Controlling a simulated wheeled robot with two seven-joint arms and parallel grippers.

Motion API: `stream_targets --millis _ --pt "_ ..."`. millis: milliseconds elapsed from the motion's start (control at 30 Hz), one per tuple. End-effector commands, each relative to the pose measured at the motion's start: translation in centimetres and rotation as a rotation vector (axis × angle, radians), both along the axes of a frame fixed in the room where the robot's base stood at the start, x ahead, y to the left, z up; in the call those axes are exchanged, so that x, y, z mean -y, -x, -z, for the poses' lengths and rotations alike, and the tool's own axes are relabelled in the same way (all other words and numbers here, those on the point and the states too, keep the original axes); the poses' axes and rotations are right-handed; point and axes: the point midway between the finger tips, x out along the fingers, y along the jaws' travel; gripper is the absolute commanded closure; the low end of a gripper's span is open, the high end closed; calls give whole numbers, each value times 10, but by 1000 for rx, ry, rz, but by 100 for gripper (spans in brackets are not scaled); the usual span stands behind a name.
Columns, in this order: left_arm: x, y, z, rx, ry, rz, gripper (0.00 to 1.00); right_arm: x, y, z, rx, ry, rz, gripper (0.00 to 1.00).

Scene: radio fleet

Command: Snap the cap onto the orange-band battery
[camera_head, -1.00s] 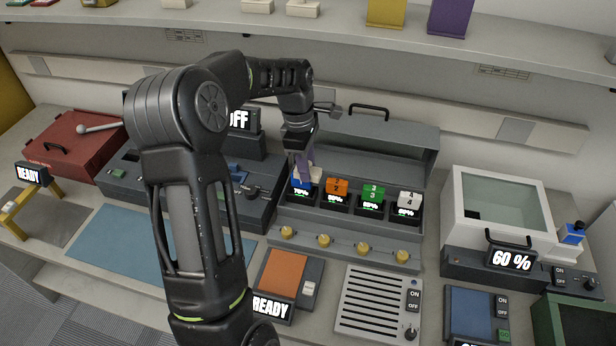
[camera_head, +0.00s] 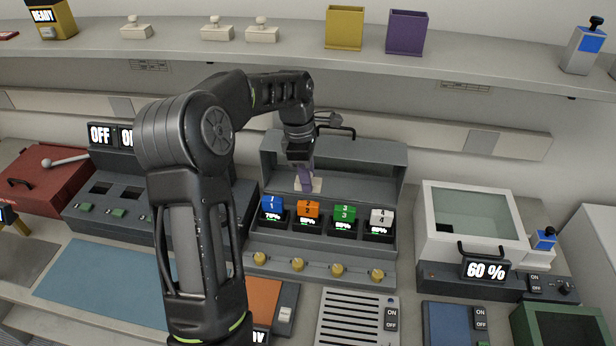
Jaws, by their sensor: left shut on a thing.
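My left gripper (camera_head: 302,163) reaches in from the left, pointing down over the grey charging rack (camera_head: 325,241). The orange block sits in the second slot, beside the blue block (camera_head: 272,207) marked 1. My right gripper is out of view.
Green (camera_head: 344,213) and white (camera_head: 381,219) blocks fill the rack's other slots. Yellow knobs (camera_head: 297,265) line its front. The rack's open lid (camera_head: 370,170) stands behind. A clear-topped box (camera_head: 474,215) is to the right. A blue mat (camera_head: 110,285) lies clear at left.

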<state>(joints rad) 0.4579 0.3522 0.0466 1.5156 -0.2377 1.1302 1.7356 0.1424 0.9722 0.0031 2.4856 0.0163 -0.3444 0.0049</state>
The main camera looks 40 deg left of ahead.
Motion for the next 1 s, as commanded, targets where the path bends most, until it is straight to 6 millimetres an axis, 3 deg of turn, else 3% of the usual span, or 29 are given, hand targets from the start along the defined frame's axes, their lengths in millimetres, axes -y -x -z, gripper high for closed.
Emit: stream_targets --millis 600,1000 --pt "0 0 48 -1 0 0 100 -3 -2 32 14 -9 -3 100" --pt "0 0 51 -1 0 0 100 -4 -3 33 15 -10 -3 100"
